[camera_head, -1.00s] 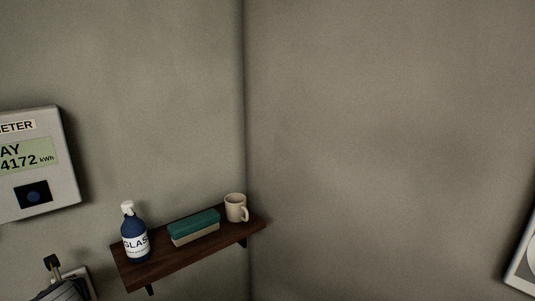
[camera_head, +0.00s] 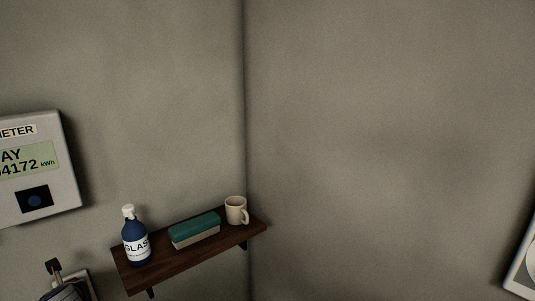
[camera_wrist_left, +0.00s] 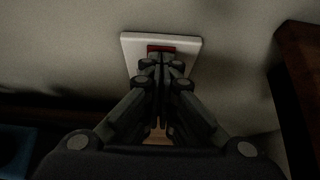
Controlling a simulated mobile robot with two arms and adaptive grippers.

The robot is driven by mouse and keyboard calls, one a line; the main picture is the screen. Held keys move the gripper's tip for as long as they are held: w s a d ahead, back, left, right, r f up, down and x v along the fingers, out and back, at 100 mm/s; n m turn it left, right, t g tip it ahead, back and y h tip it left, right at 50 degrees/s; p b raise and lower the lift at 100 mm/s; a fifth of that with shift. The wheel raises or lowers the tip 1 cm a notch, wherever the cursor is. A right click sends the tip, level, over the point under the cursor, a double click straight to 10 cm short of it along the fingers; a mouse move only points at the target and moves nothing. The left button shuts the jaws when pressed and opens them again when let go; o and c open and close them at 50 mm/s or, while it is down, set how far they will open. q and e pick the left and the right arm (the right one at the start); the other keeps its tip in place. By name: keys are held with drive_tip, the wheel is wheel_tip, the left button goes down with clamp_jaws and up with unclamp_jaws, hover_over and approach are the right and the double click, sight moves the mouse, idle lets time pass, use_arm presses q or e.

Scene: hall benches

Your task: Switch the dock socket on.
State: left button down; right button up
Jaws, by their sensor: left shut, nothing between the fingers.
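The dock socket is a white plate (camera_wrist_left: 189,46) on the wall in the left wrist view, with a dark red switch (camera_wrist_left: 161,48) near its top. My left gripper (camera_wrist_left: 160,62) is shut and empty, its fingertips in front of the plate just below the red switch. Whether they touch it I cannot tell. The fingers hide the lower middle of the plate. In the head view, part of my left gripper (camera_head: 55,267) shows at the bottom left, over a pale plate edge (camera_head: 84,280). My right gripper is in neither view.
A meter (camera_head: 60,165) hangs on the wall above. A framed panel (camera_head: 522,275) is at the far right.

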use_arm(q)
drive_tip(key=p+v, duration=0.6)
drive_tip(key=v, duration=0.1)
idle(0.4)
